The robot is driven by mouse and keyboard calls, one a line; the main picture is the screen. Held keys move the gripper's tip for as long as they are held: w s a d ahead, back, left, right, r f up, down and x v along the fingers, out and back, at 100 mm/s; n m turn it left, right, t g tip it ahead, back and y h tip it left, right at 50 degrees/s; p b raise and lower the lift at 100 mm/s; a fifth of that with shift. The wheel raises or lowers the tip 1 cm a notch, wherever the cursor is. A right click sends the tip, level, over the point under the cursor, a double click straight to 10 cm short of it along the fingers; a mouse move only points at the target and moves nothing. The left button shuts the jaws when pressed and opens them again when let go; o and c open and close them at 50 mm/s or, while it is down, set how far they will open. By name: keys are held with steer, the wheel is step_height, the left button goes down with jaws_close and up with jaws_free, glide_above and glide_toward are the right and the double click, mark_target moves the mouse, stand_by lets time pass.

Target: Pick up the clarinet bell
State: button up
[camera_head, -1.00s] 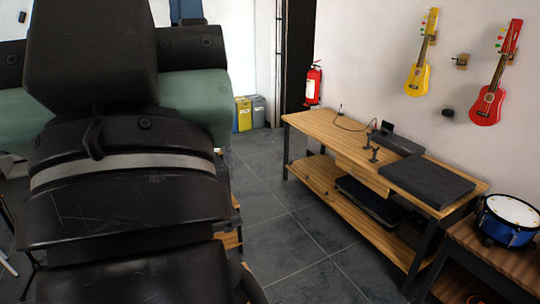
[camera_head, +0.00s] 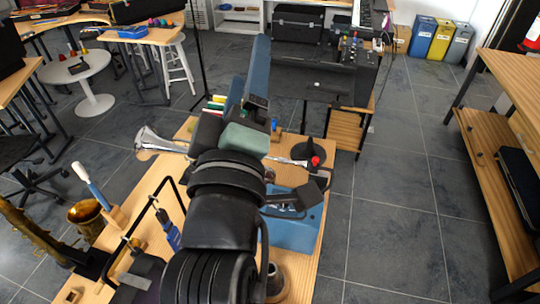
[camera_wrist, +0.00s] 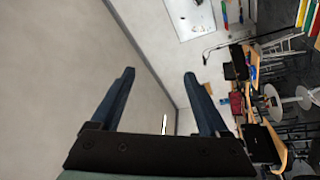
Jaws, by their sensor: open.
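I cannot tell for certain which thing is the clarinet bell. A black flared piece (camera_head: 308,149) stands at the right side of the wooden table (camera_head: 172,178), with a small red thing by it. A dark, round-topped piece (camera_head: 275,284) at the near edge is partly hidden by my arm. My gripper (camera_head: 250,64) points up and away beyond the table's far side, apart from both pieces. In the wrist view my gripper (camera_wrist: 158,78) has its two blue fingers spread, with nothing between them. The wrist view shows wall and room, with no bell I can make out.
A silver horn (camera_head: 152,142), a blue case (camera_head: 293,226), a brass saxophone (camera_head: 35,238) and a blue-handled tool (camera_head: 173,236) crowd the table around my arm. A dark bench (camera_head: 325,78) stands beyond. Free floor (camera_head: 392,215) lies right, before a wooden workbench (camera_head: 495,195).

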step_height(320, 180, down, 23)
steer(key=s+a+n+g+b, duration=0.1)
steer(key=n+g+b, duration=0.2)
steer(key=n+b, duration=0.35)
steer(key=n+g+h+b, duration=0.2)
steer(key=n+g+b, duration=0.25)
steer(key=n, duration=1.05)
glide_toward(272, 266)
steer(key=x, duration=0.5)
steer(key=shift+w+r+p, duration=0.15)
steer(key=shift+w+p, duration=0.15)
steer(key=shift+w, duration=0.2)
steer(key=shift+f+b+x, duration=0.2)
steer(key=shift+x, duration=1.3)
steer(key=shift+f+b+x, duration=0.2)
steer(key=shift+x, duration=1.3)
steer(key=shift+s, duration=0.2)
steer(key=shift+c, duration=0.2)
jaws_close()
